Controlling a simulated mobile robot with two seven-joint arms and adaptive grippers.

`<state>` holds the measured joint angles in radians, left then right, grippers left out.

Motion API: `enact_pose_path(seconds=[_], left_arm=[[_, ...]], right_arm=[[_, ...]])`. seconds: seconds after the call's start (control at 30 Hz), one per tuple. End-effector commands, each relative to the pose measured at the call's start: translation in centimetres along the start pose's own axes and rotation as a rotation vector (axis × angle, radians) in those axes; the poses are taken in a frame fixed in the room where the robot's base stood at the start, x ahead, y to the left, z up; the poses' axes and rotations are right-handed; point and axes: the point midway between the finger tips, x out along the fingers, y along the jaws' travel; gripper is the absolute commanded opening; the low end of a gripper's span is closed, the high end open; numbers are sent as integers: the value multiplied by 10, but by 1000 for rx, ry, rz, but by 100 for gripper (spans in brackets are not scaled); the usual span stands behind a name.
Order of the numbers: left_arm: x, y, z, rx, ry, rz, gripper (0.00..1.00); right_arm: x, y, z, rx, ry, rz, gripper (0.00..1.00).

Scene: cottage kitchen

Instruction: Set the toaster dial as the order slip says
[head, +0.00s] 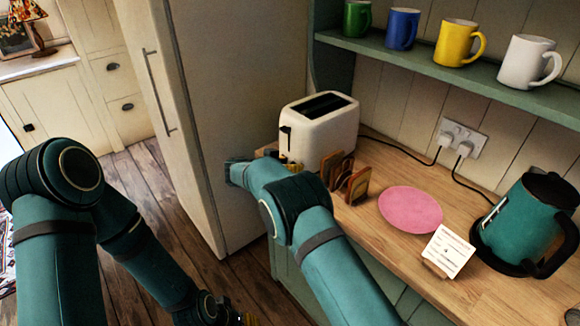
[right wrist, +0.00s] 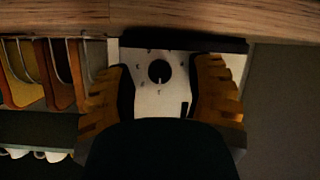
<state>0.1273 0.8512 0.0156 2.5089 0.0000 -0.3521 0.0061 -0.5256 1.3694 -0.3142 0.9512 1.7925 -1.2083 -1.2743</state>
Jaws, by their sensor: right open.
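The white toaster (head: 320,122) stands on the wooden counter against the fridge side, its slots on top. In the right wrist view its front face shows upside down, with a round black dial (right wrist: 159,71) ringed by small marks; a short pale pointer line is on it. My right gripper (head: 287,164) is open at the toaster's front, its two orange-ridged fingers (right wrist: 162,85) on either side of the dial, apart from it. The order slip (head: 448,251) stands on the counter; its writing is too small to read. My left gripper (head: 236,318) is low at the bottom edge, mostly cut off.
A toast rack (head: 357,186) with brown slices stands right of the toaster, close to my right gripper. Further right are a pink plate (head: 411,209) and a teal kettle (head: 527,222). Several mugs stand on the shelf (head: 440,73) above. The fridge (head: 235,90) borders the left.

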Motion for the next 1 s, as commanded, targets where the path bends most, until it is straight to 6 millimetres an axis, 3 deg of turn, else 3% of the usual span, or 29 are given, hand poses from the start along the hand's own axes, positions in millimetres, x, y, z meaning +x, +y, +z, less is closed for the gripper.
enact_pose_path(seconds=[0.07, 0.2, 0.23, 1.0], left_arm=[[0, 0, 0, 0, 0, 0, 47], [0, 0, 0, 0, 0, 0, 47], [0, 0, 0, 0, 0, 0, 47], [0, 0, 0, 0, 0, 0, 47]], right_arm=[[0, 0, 0, 0, 0, 0, 53], [0, 0, 0, 0, 0, 0, 3], [0, 0, 0, 0, 0, 0, 0], [1, 1, 0, 1, 0, 1, 0]])
